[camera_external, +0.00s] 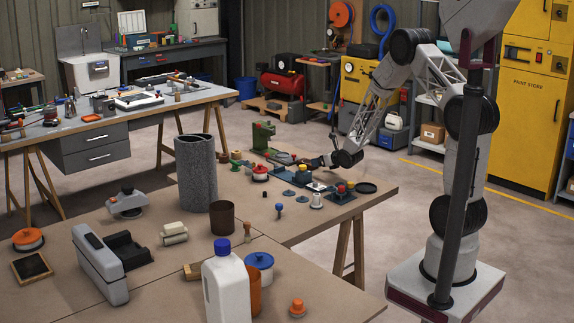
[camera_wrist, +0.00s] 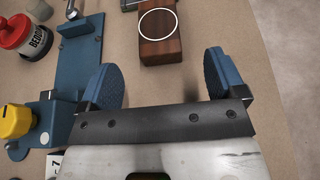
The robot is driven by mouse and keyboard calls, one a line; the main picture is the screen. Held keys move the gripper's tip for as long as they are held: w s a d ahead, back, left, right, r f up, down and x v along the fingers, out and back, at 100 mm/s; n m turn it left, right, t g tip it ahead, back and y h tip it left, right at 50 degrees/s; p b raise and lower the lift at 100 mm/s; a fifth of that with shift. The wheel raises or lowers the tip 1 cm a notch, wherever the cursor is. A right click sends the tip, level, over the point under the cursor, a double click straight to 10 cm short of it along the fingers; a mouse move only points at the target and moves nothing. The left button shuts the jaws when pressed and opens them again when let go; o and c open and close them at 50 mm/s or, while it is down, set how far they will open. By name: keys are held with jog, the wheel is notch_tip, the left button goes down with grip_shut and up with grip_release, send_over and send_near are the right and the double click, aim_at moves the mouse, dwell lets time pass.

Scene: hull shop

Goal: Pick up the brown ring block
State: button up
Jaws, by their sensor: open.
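The brown ring block (camera_wrist: 161,48) lies at the top middle of the wrist view, a wooden block with a white ring on its upper face. Its top end runs close to the picture edge. My gripper (camera_wrist: 164,77) is open, with two blue pads apart and nothing between them. The block's near end lies just beyond the fingertips, lined up with the gap. In the external view my gripper (camera_external: 335,160) hangs low over the far bench, reaching in from the right. I cannot make out the block clearly there.
In the wrist view a blue fixture (camera_wrist: 82,45) with a yellow knob (camera_wrist: 17,121) stands left of the gripper, near the left pad. A red-and-white tin (camera_wrist: 22,37) stands farther left. Bare bench shows around the block's right side.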

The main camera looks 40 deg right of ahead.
aim_at(308, 161)
jog(key=shift+w, duration=0.15)
jog(key=shift+x, duration=1.15)
jog(key=shift+w+f, duration=0.1)
jog(key=shift+x, duration=2.5)
jog(key=shift+a, duration=0.15)
jog(key=c, duration=1)
jog(key=shift+c, duration=0.2)
